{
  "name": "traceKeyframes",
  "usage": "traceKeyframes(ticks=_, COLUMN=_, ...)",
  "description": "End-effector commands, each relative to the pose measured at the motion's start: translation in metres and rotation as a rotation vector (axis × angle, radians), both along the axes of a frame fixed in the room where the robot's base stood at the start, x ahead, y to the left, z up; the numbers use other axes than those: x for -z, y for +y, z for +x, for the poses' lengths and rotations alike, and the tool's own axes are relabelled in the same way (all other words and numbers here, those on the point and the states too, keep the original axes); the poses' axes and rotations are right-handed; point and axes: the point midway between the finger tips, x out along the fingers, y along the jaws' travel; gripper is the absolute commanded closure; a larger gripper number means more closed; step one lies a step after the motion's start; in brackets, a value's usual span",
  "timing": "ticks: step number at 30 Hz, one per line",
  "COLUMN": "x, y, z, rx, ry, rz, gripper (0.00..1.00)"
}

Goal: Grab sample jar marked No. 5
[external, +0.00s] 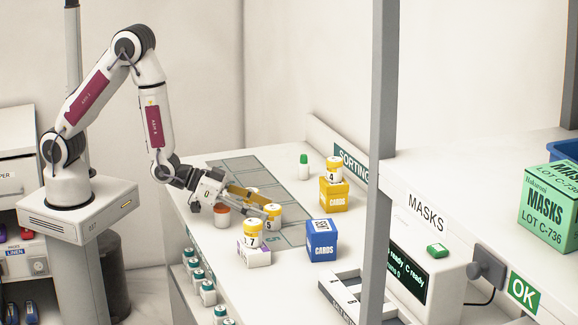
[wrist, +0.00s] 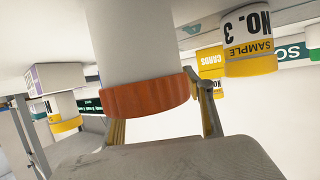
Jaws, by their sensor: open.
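A white jar with an orange lid (external: 222,216) stands close by the gripper. This orange-lidded jar (wrist: 148,95) fills the middle of the tipped-over wrist view, across the line between the fingers. I cannot make out jar 5 in the wrist view.
Jar 7 (external: 252,236) stands on a small white box in front. Jar 4 (external: 333,172) stands on a yellow box behind. A blue cards box (external: 322,240) stands right of jar 5. A No. 3 jar (wrist: 250,40) shows in the wrist view. A green-capped bottle (external: 303,166) stands farther back.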

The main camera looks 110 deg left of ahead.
Motion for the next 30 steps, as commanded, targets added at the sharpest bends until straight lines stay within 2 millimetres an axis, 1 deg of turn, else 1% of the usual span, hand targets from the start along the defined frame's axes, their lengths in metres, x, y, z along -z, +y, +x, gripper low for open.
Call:
traceKeyframes(ticks=6, x=0.009, y=0.007, z=0.020, rx=0.000, ry=-0.001, rz=0.000, gripper=0.48)
traceKeyframes(ticks=12, x=0.014, y=0.011, z=0.031, rx=-0.001, ry=0.000, rz=0.000, gripper=0.48)
traceKeyframes(ticks=29, x=0.014, y=0.012, z=0.033, rx=0.000, ry=0.000, rz=0.000, gripper=0.48)
traceKeyframes(ticks=30, x=0.014, y=0.012, z=0.033, rx=0.000, ry=0.000, rz=0.000, gripper=0.56)
